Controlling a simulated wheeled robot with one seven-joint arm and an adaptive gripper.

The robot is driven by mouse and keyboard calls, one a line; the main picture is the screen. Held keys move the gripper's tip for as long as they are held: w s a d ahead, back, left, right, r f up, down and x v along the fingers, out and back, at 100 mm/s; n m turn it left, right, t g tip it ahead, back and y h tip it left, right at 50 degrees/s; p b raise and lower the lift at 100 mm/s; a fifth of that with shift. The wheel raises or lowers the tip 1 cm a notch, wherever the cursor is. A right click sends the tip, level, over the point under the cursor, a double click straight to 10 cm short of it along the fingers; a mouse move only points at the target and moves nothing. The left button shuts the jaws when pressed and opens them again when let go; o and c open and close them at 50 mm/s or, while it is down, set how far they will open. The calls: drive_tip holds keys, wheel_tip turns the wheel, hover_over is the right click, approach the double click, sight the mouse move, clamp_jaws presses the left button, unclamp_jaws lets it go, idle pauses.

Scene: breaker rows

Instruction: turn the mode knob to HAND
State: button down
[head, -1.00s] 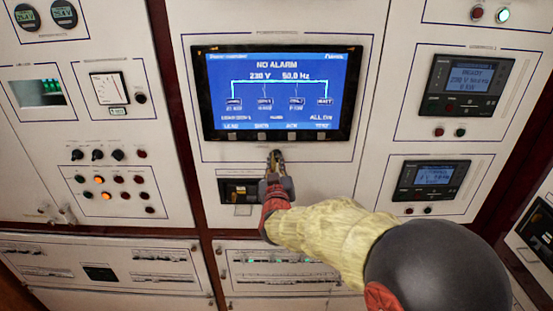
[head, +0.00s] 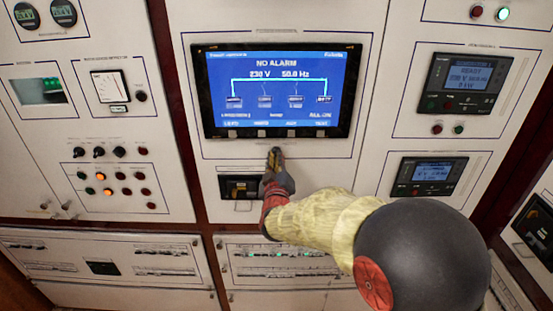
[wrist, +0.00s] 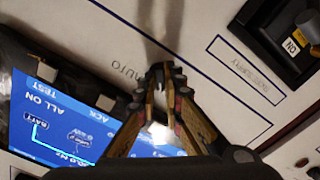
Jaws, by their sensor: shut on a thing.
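The mode knob is a small dark knob on the white panel just below the blue screen, almost wholly hidden by my fingertips. My gripper (head: 275,160) is at that spot in the head view, with its fingers closed on the knob. In the wrist view my gripper (wrist: 166,80) has its two fingers converging on it against the panel. A printed AUTO label (wrist: 130,68) shows beside the fingertips there. I cannot read a HAND label, and the knob's pointer direction is hidden.
The screen (head: 277,90) reading NO ALARM is close above my gripper. A dark switch unit (head: 240,188) sits just left of and below it, and shows ON in the wrist view (wrist: 293,45). Meter panels with small knobs and lamps (head: 110,180) are at left.

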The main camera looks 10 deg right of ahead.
drive_tip(key=c, duration=2)
unclamp_jaws()
drive_tip(key=shift+c, duration=0.2)
drive_tip(key=shift+o, duration=0.6)
drive_tip(key=shift+s, duration=0.1)
drive_tip(key=v, duration=1.1)
drive_tip(key=shift+s, duration=0.4)
drive_tip(key=shift+a, duration=0.15)
